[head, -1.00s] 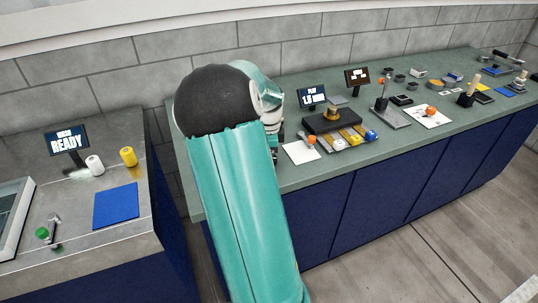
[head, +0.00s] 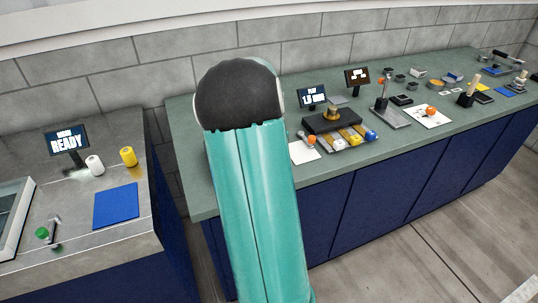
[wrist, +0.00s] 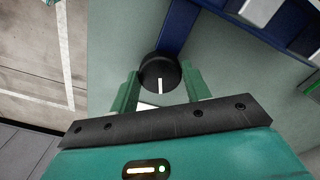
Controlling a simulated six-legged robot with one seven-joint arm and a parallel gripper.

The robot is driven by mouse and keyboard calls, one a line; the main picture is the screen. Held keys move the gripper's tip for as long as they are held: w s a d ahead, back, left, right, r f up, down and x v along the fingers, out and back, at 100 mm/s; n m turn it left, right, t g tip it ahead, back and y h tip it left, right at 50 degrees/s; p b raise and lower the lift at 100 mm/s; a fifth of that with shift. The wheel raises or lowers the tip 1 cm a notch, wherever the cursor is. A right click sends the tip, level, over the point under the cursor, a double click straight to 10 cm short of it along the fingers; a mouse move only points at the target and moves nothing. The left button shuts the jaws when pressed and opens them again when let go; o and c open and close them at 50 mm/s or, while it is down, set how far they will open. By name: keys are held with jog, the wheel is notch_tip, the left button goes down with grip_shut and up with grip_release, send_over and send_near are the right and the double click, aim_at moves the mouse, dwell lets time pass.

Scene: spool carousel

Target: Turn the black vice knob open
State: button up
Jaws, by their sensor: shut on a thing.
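The black vice knob (wrist: 152,72) is round with a white pointer line. In the wrist view it sits between the two green fingers of my gripper (wrist: 161,86), which is shut on it. The pointer line runs nearly straight down the picture, toward my palm. A dark blue bar (wrist: 178,28) lies just beyond the knob. In the head view my own teal arm covers the knob and my gripper.
The green bench (head: 196,172) carries a black block (head: 322,123) with a brass part, a small "PLAY" screen (head: 312,97) and several small items. On the left, a grey bench (head: 130,225) holds a blue mat (head: 116,206). Open floor lies in front.

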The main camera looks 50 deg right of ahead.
jog(key=n, duration=0.6)
jog(key=shift+r+n, duration=0.1)
jog(key=shift+n, duration=0.2)
jog(key=n, duration=0.6)
jog(key=shift+n, duration=0.4)
jog(key=o, duration=1)
notch_tip(320, 180, up, 14)
jog(key=shift+f, duration=0.15)
